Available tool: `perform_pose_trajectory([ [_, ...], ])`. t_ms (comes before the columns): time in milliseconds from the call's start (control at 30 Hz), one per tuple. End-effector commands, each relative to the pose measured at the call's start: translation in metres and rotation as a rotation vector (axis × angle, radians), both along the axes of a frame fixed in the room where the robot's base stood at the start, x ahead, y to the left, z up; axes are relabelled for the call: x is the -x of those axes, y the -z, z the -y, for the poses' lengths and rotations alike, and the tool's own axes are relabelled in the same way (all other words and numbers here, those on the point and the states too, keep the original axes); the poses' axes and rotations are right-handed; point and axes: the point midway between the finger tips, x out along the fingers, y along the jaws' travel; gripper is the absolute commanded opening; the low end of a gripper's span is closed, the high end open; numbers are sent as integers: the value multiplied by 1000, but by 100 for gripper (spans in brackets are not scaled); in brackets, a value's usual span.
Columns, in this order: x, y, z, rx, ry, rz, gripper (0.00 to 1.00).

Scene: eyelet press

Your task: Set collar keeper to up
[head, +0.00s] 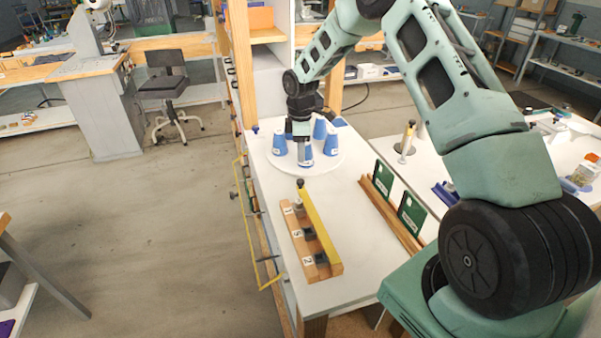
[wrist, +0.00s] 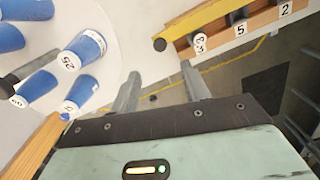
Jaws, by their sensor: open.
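A long yellow bar (head: 320,227) with a dark knob at its far end lies along a wooden block (head: 291,236) on the white bench; it is likely the collar keeper, though nothing labels it. The block carries number tags 3, 5 and 2, with a pale cylinder at its far end. In the wrist view the yellow bar (wrist: 206,27) and its dark end show at upper right, beyond the fingertips. My gripper (head: 304,145) is above the round white plate, beyond the block's far end. In the wrist view its fingers (wrist: 160,82) are apart with nothing between them.
Several blue numbered cups (head: 331,144) stand on the round plate (head: 343,162) close around my gripper. Green panels (head: 411,213) stand in a wooden rail to the right of the block. The bench is bare between block and rail.

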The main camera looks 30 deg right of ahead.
Motion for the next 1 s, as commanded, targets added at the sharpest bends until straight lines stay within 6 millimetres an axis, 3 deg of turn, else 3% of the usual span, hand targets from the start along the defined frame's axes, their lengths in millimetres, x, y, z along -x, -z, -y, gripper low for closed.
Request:
perform_pose_trajectory([
  [300,0,64,-1,0,0,-2,46],
  [500,0,94,-1,-1,1,-1,46],
  [700,0,109,-1,1,0,1,46],
  [1000,0,111,-1,1,0,2,46],
])
